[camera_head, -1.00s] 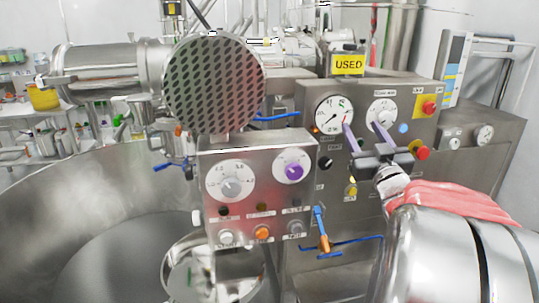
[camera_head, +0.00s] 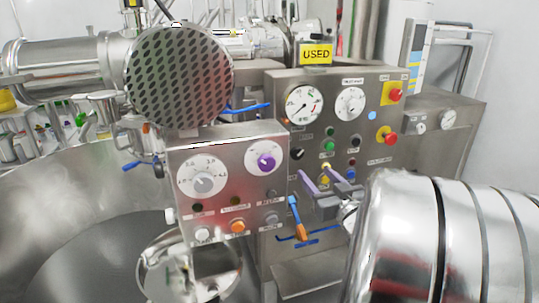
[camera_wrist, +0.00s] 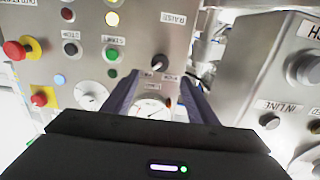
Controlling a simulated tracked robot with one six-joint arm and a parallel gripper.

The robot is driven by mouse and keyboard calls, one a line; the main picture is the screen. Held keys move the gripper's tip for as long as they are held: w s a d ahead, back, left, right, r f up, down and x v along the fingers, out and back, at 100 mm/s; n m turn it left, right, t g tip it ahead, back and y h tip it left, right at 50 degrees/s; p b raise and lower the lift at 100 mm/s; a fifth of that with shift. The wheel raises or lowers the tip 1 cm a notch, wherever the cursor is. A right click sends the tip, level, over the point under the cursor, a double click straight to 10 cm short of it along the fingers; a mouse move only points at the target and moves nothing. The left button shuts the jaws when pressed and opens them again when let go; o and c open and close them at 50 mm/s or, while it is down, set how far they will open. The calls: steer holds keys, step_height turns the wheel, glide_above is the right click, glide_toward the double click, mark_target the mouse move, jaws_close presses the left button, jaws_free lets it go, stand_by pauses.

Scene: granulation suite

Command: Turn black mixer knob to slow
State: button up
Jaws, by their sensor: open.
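The black knob (camera_head: 297,154) sits on the steel control panel (camera_head: 350,100), below the left round gauge and left of the green lights. In the wrist view the black knob (camera_wrist: 160,63), with a pale pointer mark, shows between my fingers, just past their tips. The small labels around it are too small to read. My gripper (camera_head: 325,188) is open in front of the panel, lower and to the right of the knob in the head view. In the wrist view my gripper (camera_wrist: 162,78) has its two purple-grey fingers apart and empty. I see no contact with the knob.
A nearer box (camera_head: 228,150) with a purple knob and orange button stands left. Red stop buttons (camera_head: 389,137) sit on the panel's right. A blue-orange valve handle (camera_head: 297,218) is close left of my gripper. A yellow USED sign (camera_head: 316,54) stands above.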

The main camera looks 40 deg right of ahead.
mark_target(299, 155)
steer(key=x, duration=1.2)
steer(key=c, duration=1.1)
